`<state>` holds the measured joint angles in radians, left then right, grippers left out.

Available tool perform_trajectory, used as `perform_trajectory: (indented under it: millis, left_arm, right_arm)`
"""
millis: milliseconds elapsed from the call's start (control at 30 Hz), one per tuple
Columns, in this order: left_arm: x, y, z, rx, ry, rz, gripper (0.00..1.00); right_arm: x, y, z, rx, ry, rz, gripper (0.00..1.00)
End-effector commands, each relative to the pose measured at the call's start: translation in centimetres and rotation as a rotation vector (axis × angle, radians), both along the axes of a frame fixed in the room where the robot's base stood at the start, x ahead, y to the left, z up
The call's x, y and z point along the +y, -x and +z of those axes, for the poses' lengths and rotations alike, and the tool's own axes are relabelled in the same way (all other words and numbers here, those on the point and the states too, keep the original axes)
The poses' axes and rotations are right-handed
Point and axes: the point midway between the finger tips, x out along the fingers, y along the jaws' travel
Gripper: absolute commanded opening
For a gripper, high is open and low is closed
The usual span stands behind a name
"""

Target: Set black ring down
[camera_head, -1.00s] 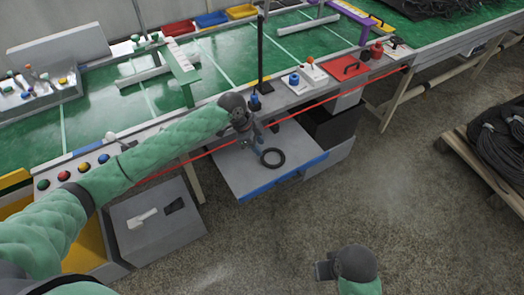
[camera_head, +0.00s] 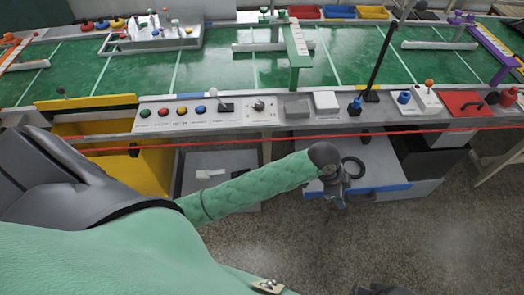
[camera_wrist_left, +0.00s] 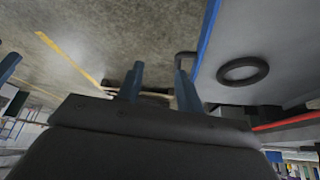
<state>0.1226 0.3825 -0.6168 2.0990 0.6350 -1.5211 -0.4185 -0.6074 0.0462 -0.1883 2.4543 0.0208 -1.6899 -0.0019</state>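The black ring (camera_head: 352,167) lies flat on the grey pull-out shelf (camera_head: 385,174) with a blue front edge, below the workbench. It also shows in the left wrist view (camera_wrist_left: 243,71), lying on the grey surface with nothing holding it. My left gripper (camera_head: 338,198) is just in front and to the left of the ring, near the shelf's blue edge. In the left wrist view its two blue fingers (camera_wrist_left: 160,80) stand apart with nothing gripped between them. Of my right arm, only a dark piece (camera_head: 378,289) shows at the bottom edge; its fingers cannot be made out.
A red line (camera_head: 300,138) runs along the bench front above the shelf. The green-topped bench (camera_head: 215,72) carries buttons, a black post (camera_head: 383,55) and trays. A yellow bin (camera_head: 130,165) stands below left. The floor at right is clear.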

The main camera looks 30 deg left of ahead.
Motion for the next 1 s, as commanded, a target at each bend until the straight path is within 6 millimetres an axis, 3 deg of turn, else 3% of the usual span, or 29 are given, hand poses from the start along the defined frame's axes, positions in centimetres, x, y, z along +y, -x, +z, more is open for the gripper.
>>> perform_trajectory:
  millis: [33, 367, 800, 1000]
  left_arm:
    - [-0.1, 1.4, -0.3, 0.015, 0.01, 0.04, 0.36]
    - [2.6, 8.4, -1.5, 0.101, 0.01, 0.355, 0.36]
    - [10.4, 19.3, -2.9, 0.248, -0.093, 0.84, 0.36]
    - [13.2, 22.8, -2.9, 0.286, -0.147, 0.984, 0.36]
  right_arm:
    - [0.0, 0.0, 0.0, -0.001, 0.0, 0.0, 0.36]
    - [-0.1, -0.1, 0.1, -0.002, 0.002, 0.0, 0.36]
    - [-0.1, -0.1, 0.1, -0.003, 0.002, 0.001, 0.36]
    - [0.0, -0.1, 0.1, -0.002, 0.001, 0.001, 0.36]
